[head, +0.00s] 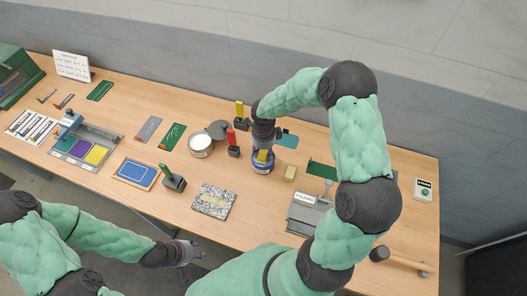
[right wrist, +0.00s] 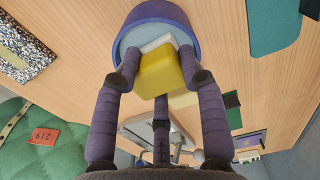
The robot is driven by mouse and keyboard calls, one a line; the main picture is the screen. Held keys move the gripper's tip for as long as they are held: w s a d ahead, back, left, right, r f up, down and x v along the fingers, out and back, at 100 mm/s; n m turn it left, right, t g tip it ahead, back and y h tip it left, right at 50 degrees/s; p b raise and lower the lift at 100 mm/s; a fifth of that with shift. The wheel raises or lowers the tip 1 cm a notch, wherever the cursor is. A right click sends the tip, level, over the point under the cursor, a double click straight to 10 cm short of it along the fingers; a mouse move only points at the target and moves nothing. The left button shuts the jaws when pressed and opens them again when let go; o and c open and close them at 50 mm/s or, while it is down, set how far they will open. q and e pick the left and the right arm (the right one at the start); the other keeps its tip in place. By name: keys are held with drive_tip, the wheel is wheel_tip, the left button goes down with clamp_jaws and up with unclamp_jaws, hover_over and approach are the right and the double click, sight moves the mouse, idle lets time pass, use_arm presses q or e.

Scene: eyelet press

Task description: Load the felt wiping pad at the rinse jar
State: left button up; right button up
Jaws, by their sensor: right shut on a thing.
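My right gripper (right wrist: 157,80) is shut on a yellow block with a whitish far end (right wrist: 160,66), which I take to be the felt wiping pad. The gripper reaches down over the blue round rinse jar (head: 262,168), and the pad's yellow part shows at the jar's mouth in the head view (head: 263,156). In the right wrist view the jar (right wrist: 158,13) shows a pale blue inside behind the pad's whitish end. I cannot tell how deep the pad sits. My left gripper (head: 188,252) hangs near the table's front edge, away from the jar; its fingers are too small to judge.
A tan block (head: 290,173) stands just right of the jar. A dark holder with a red handle (head: 232,142) and a white-filled round tin (head: 200,144) stand to its left. A grey press (head: 306,213) stands right.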

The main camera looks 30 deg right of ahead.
sight(263, 152)
drive_tip(key=shift+f+b, duration=0.4)
idle(0.4)
drive_tip(key=shift+s+a+f+b, duration=0.1)
drive_tip(key=shift+f+b, duration=0.05)
drive_tip(key=shift+b, duration=0.4)
idle(2.3)
drive_tip(key=shift+r+p, duration=1.3)
drive_tip(key=shift+r, duration=2.35)
drive_tip(key=shift+f, duration=0.1)
